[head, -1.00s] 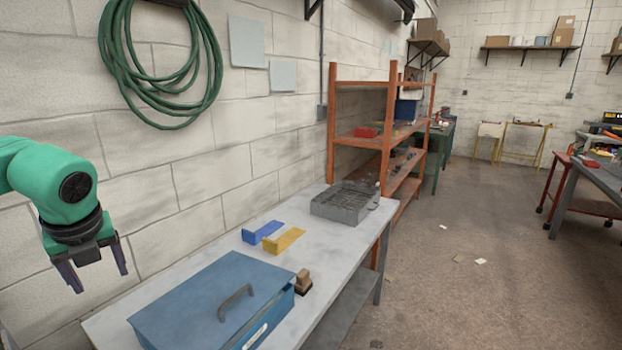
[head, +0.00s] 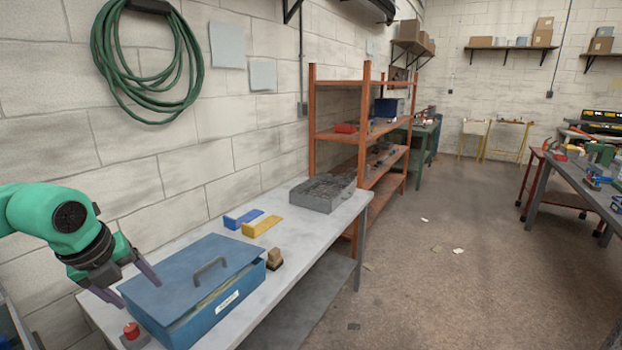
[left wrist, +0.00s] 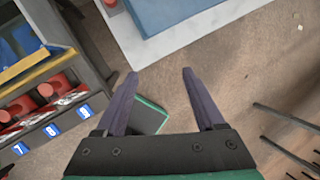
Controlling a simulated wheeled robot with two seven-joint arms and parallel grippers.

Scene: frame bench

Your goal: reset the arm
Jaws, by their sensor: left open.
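My left arm comes in from the left in the head view, and its gripper (head: 138,287) is open and empty. In the head view it overlaps the left end of a blue lidded box (head: 190,295) on the bench. The left wrist view shows the two fingers (left wrist: 160,80) apart with nothing between them but floor and a green-edged part behind. The blue box shows at the top of that view (left wrist: 165,12). My right gripper is not in view.
The pale bench (head: 290,240) carries a blue bracket (head: 240,219), a yellow bracket (head: 262,227), a brown stamp-like block (head: 274,260), a grey wire basket (head: 322,192) and a red button (head: 132,331). An orange shelf (head: 366,140) stands behind. Floor (head: 450,280) to the right is mostly clear.

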